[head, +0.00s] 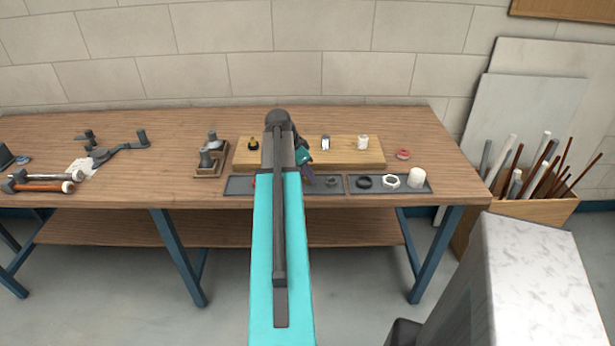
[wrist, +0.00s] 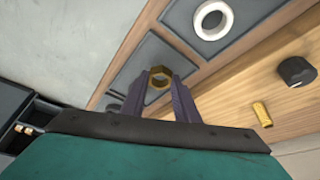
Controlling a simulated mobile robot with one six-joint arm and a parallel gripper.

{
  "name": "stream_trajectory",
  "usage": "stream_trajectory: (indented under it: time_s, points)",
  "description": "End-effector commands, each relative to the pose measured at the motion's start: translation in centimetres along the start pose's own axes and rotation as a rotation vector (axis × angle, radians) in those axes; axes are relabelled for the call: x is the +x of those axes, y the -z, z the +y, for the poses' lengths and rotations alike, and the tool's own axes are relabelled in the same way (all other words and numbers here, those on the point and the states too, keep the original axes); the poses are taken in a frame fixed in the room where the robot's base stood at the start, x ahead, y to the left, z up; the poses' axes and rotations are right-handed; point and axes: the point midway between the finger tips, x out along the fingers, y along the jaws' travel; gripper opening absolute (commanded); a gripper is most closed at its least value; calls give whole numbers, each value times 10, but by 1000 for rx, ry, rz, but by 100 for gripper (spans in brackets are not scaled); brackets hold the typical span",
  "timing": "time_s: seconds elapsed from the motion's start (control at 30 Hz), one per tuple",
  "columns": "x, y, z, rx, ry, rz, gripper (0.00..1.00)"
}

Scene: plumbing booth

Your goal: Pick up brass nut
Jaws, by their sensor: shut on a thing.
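The brass nut (wrist: 163,70) is a hexagonal gold-coloured ring in the wrist view. It sits between the two dark fingers of my gripper (wrist: 159,82), which is shut on it. The nut's hole faces the camera. In the head view my gripper (head: 308,174) is mostly hidden behind my own arm, at the dark tray (head: 238,186) on the workbench. I cannot make out the nut in that view. The tray's floor shows behind the nut in the wrist view; I cannot tell how high the nut is above it.
A wooden board (head: 345,160) with upright fittings stands behind the tray. A black ring (head: 364,183), white nut (head: 391,181) and white cap (head: 417,178) lie in the right tray. The bench (head: 190,130) has bare space at the back left.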

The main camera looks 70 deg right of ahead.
Motion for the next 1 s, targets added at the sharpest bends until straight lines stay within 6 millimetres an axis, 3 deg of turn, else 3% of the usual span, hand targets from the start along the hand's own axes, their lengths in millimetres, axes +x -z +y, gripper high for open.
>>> stream_trajectory:
  time_s: [0.23,1.0]
  points:
    - [-18,7,0,1,1,1,5]
    - [-52,-56,71,0,2,1,5]
